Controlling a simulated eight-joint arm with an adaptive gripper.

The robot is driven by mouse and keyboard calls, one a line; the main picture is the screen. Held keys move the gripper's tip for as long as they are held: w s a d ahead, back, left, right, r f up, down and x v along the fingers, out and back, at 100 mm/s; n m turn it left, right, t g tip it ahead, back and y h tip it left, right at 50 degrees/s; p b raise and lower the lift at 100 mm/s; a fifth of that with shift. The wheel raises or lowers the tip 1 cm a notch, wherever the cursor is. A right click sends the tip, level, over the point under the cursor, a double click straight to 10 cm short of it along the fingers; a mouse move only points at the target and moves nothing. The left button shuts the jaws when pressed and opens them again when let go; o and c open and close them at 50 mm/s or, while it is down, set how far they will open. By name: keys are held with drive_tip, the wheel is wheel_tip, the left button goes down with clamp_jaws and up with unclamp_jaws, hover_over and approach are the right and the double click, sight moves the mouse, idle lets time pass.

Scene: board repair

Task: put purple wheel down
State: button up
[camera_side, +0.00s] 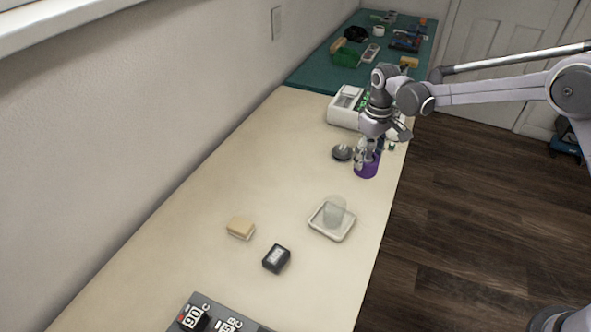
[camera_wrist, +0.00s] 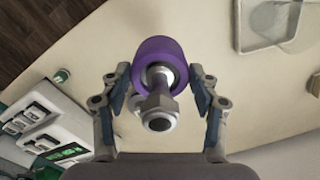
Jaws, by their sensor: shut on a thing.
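The purple wheel (camera_side: 366,165) is at my gripper (camera_side: 368,145), near the right edge of the cream table. In the wrist view the purple wheel (camera_wrist: 160,60) sits between the two fingers of my gripper (camera_wrist: 160,88), with a metal bolt and nut (camera_wrist: 158,105) along its middle. My gripper is shut on the wheel. I cannot tell from the side view whether the wheel's underside touches the table.
A white device (camera_side: 345,107) stands behind the gripper, and a dark round object (camera_side: 342,152) lies just left of the wheel. A tray (camera_side: 331,234) with a clear cup, a sponge (camera_side: 241,227) and a black box (camera_side: 277,258) stand nearer. The table between them is clear.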

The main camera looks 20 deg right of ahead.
drive_tip(key=shift+w+a+f, duration=0.3)
drive_tip(key=shift+a+f, duration=0.3)
drive_tip(key=shift+a, duration=0.1)
drive_tip(key=shift+f, duration=1.9)
drive_tip(key=o, duration=1.4)
drive_tip(key=shift+f, duration=0.15)
